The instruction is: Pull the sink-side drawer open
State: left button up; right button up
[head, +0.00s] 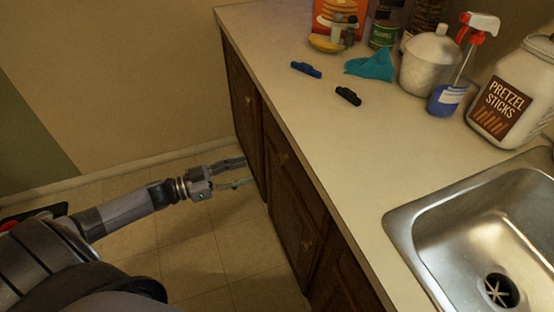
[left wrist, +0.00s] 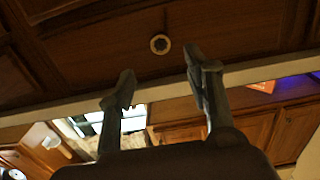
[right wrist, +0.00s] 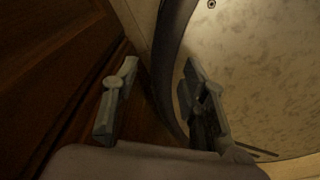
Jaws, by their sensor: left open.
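The dark wood cabinet front (head: 290,200) runs below the counter. A drawer front (head: 300,178) with a small round knob (head: 282,157) sits under the counter edge towards the sink, and it looks shut. My left gripper (head: 243,172) is open and empty, its fingers pointing at the cabinet front. In the left wrist view a round knob (left wrist: 160,44) on a wood front lies beyond and between the two fingertips, touching neither; I cannot tell which knob it is. My right gripper (right wrist: 155,88) shows only in its wrist view, with its fingers apart and nothing between them.
The steel sink (head: 425,215) is set in the counter (head: 320,125) at right. A pretzel jar (head: 502,105), spray bottle (head: 452,95), white lidded jar (head: 428,65), teal cloth (head: 371,66) and two small dark items stand or lie behind. The floor (head: 205,245) before the cabinet is clear.

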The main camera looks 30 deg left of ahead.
aim_at(279, 160)
pick_arm(q)
jog(key=x, duration=1)
jog(key=shift+w+d, duration=0.1)
jog(key=shift+w, duration=0.2)
jog(key=shift+c, duration=0.6)
grip_shut()
